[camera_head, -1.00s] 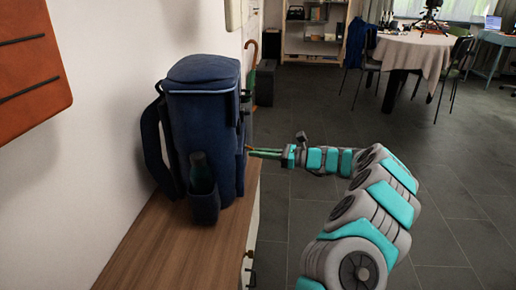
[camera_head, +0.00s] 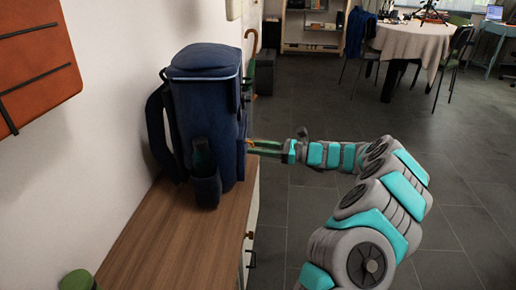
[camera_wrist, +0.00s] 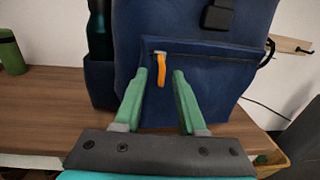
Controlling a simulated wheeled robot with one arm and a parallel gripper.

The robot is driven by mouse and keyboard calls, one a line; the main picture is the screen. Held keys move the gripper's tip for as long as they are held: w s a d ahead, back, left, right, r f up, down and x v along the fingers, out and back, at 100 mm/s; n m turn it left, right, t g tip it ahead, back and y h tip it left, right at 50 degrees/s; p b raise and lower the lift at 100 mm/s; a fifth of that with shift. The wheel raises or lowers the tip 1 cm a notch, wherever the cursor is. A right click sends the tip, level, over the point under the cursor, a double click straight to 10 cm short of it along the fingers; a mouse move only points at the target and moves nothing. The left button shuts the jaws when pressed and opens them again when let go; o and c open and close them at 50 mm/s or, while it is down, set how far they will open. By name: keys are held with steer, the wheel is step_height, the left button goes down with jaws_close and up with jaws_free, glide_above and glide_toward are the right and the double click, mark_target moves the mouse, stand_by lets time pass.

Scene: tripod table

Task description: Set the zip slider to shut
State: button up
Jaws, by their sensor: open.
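A dark blue backpack (camera_head: 213,95) stands upright on the wooden top, next to the wall. In the wrist view, an orange zip pull (camera_wrist: 161,65) hangs from the slider at the upper left of the front pocket (camera_wrist: 215,85). The zip line runs rightward along the pocket's top edge. My gripper (camera_wrist: 160,76) is open, with one green finger on each side of the pull's lower end; I see no clear contact. In the head view, my gripper (camera_head: 262,147) reaches the pack's front from the right, and the slider is too small to read clearly.
A dark bottle (camera_wrist: 100,30) sits in the pack's side pocket. A green container (camera_wrist: 10,47) stands on the wooden top (camera_head: 165,240). A black buckle (camera_wrist: 217,14) hangs above the front pocket. Open floor (camera_head: 310,220) lies right of the cabinet; a clothed table (camera_head: 405,40) is far back.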

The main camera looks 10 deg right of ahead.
steer(key=v, duration=0.8)
steer(key=shift+a, duration=0.1)
steer(key=s+a+r+n+g, duration=0.3)
steer(key=s+a, duration=0.1)
steer(key=a, duration=0.2)
steer(key=s+a+r+n+g, duration=0.2)
steer(key=s+a+r+n, duration=0.15)
steer(key=a, duration=0.25)
steer(key=s+a+n+g+h, duration=0.2)
steer(key=s+a+n+h, duration=0.15)
steer(key=s, duration=0.45)
steer(key=s+a+n+g+h, duration=0.2)
steer(key=s+a+n, duration=0.25)
steer(key=s, duration=0.35)
steer(key=s+d+f+n+h, duration=0.1)
steer(key=s+f+n+h, duration=0.15)
steer(key=s, duration=0.35)
steer(key=s+d+f+n+h, duration=0.1)
steer(key=s+f+n+h, duration=0.15)
steer(key=s, duration=0.45)
steer(key=s+d+f+n+h, duration=0.2)
steer(key=s+d+h, duration=0.4)
steer(key=s+d, duration=0.4)
steer(key=shift+s+d+f+n, duration=0.2)
steer(key=shift+d+f+n, duration=0.15)
steer(key=shift+d+f, duration=0.35)
